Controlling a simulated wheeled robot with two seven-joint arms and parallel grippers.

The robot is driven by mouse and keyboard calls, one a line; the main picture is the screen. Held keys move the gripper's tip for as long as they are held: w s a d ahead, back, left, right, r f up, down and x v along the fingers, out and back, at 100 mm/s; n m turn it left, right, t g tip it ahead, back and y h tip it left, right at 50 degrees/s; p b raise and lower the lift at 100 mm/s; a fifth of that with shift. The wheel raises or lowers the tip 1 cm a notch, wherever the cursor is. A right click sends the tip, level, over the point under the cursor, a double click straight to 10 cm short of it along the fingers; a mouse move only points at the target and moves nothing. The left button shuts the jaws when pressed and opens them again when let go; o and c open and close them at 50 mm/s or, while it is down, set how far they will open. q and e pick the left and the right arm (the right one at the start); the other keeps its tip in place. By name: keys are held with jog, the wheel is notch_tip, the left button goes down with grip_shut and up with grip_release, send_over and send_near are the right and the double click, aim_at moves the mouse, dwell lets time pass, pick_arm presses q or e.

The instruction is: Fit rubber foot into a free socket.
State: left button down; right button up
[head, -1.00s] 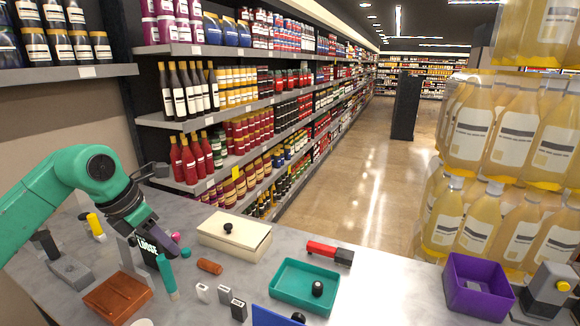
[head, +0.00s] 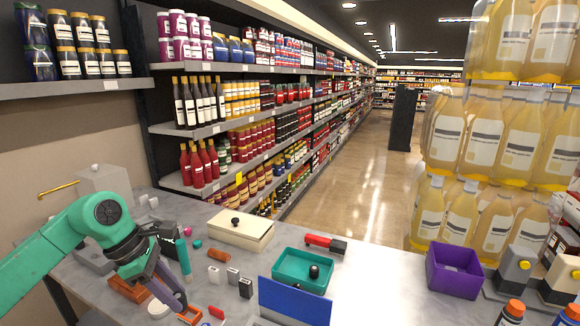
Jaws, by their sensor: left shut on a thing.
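My left gripper (head: 182,302) reaches down low over the front left of the grey table. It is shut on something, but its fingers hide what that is. An orange square-edged piece (head: 190,316) shows right at its fingertips; I cannot tell whether they touch. A small black rounded piece (head: 314,271), which looks like a rubber foot, stands in the teal tray (head: 290,284). Another dark round piece (head: 297,287) shows just above the blue panel's edge. Grey machines with yellow knobs (head: 524,264) stand at the right; no socket can be made out. My right gripper is out of view.
A cream lidded box (head: 240,232), a red-and-black tool (head: 325,244) and a purple bin (head: 453,270) stand on the table. A blue panel (head: 293,303) rises at the front. Small blocks (head: 233,276) and a teal bottle (head: 184,256) crowd the left. The table right of the teal tray is clear.

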pick_arm(q)
jog(key=s+d+f+m+g+y, duration=0.2)
jog(key=s+f+m, duration=0.3)
jog(key=f+m, duration=0.3)
jog(key=s+d+f+m+g+y, duration=0.2)
jog(key=f+m, duration=0.6)
jog(key=m, duration=0.4)
jog(key=s+d+g, duration=0.1)
jog(key=s+d, duration=0.1)
jog(key=s, duration=0.1)
jog(key=shift+s+d+f+m+g, duration=0.15)
jog(key=shift+s+f+m+g, duration=0.1)
jog(key=shift+s+m+g, duration=0.15)
